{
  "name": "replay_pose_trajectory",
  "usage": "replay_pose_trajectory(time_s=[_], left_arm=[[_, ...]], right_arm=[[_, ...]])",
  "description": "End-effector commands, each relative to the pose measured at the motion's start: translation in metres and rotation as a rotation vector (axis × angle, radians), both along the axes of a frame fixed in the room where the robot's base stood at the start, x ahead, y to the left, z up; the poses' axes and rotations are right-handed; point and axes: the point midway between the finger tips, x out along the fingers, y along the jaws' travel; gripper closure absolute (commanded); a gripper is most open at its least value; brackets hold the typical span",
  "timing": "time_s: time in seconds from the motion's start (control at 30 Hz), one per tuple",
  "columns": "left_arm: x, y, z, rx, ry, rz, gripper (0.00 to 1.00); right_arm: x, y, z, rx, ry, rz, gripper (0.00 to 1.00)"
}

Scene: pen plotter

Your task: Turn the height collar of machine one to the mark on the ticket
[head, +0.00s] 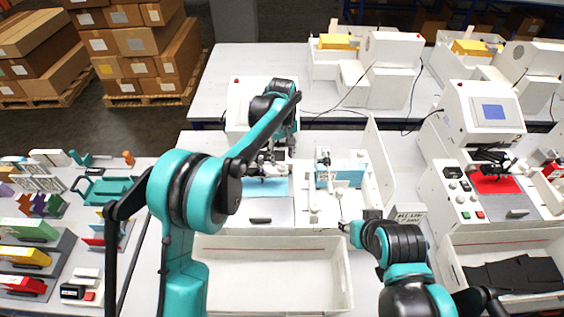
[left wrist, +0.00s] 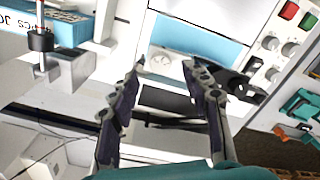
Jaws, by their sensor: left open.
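My left gripper (head: 268,165) is over the light-blue bed (head: 272,188) of the white machine in the middle of the table. In the left wrist view, its fingers (left wrist: 165,70) are spread with nothing between them. A pale round knob (left wrist: 162,60) shows just beyond the fingertips. A black ring on a metal rod (left wrist: 40,40), possibly the height collar, stands apart from the fingers at the upper left. A white card with black print (head: 410,214), possibly the ticket, stands at the right; its text is too small to read surely. My right gripper (head: 348,228) is near it; its fingers are unclear.
A white open bin (head: 270,238) lies in front of the middle machine. A similar machine with a red bed (head: 495,184) stands at the right. A tall white panel (head: 379,160) rises beside the middle machine. Racks of coloured parts (head: 35,230) fill the left table.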

Motion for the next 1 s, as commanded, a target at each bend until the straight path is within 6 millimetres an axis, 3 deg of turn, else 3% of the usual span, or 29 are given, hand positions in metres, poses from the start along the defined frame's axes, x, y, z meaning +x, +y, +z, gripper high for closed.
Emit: replay_pose_trajectory(time_s=[0.23,0.6,0.8,1.0], left_arm=[[0.0,0.0,-0.036,0.0,-0.001,0.0,0.52],[0.0,0.0,-0.043,0.0,-0.001,-0.001,0.52],[0.0,0.001,-0.043,0.0,-0.001,-0.001,1.0],[0.0,0.0,-0.043,0.0,-0.001,-0.004,1.0]], right_arm=[[0.0,0.0,-0.004,0.0,0.0,0.0,0.6],[0.0,0.0,-0.004,0.0,0.0,0.0,0.6],[0.0,0.0,-0.004,0.0,0.0,0.0,0.6],[0.0,0.0,-0.004,0.0,0.0,0.0,0.6]])
